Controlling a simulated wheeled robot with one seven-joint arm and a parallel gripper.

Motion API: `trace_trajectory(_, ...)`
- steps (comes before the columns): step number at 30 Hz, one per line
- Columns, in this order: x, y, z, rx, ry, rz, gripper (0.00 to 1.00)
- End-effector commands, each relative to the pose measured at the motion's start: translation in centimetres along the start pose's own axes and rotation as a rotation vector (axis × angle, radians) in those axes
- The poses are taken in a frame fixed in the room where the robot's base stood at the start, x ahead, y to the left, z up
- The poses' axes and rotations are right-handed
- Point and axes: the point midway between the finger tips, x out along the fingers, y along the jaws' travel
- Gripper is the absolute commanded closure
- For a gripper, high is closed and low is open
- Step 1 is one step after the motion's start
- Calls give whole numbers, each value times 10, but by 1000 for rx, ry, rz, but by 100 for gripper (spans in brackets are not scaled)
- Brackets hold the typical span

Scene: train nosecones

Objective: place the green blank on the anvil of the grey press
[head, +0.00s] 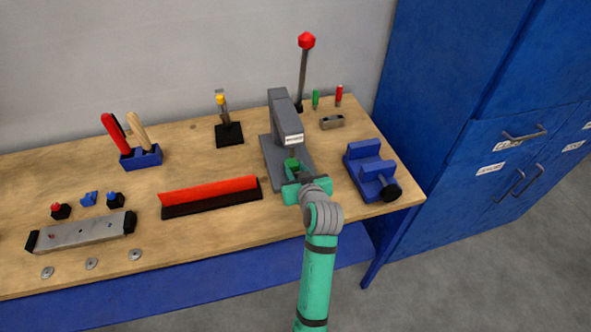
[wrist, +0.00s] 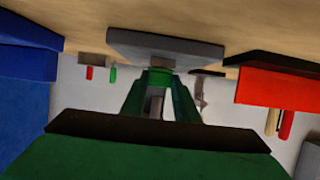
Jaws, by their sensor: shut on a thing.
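The grey press (head: 285,115) stands near the right part of the workbench, with a white label on its head and a flat base (head: 270,158). The green blank (head: 291,164) is under the press head, at the front of the press. My gripper (head: 297,177) reaches in from the front and is shut on the blank. In the wrist view, my gripper (wrist: 158,90) shows its two green fingers around the blank, close to the grey base (wrist: 165,46). The anvil is hidden behind the blank and gripper; I cannot tell whether the blank touches it.
A blue vise (head: 371,172) stands close to the right of the press. A red bar on a black base (head: 208,196) lies to its left. Behind are a red-topped lever (head: 306,42), a green marker (head: 316,99) and a red one (head: 338,95).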

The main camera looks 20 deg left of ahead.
Motion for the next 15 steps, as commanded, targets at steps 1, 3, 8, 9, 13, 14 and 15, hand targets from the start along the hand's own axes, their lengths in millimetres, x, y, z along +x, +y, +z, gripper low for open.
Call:
trace_trajectory(1,1,0,2,1,-1,0,94)
trace_trajectory(3,1,0,2,0,-1,0,65)
trace_trajectory(8,1,0,2,0,-1,0,54)
trace_trajectory(9,1,0,2,0,-1,0,54)
trace_trajectory(13,1,0,2,0,0,0,54)
trace_trajectory(14,0,0,1,0,0,0,54)
trace_trajectory(15,0,0,0,0,0,0,54)
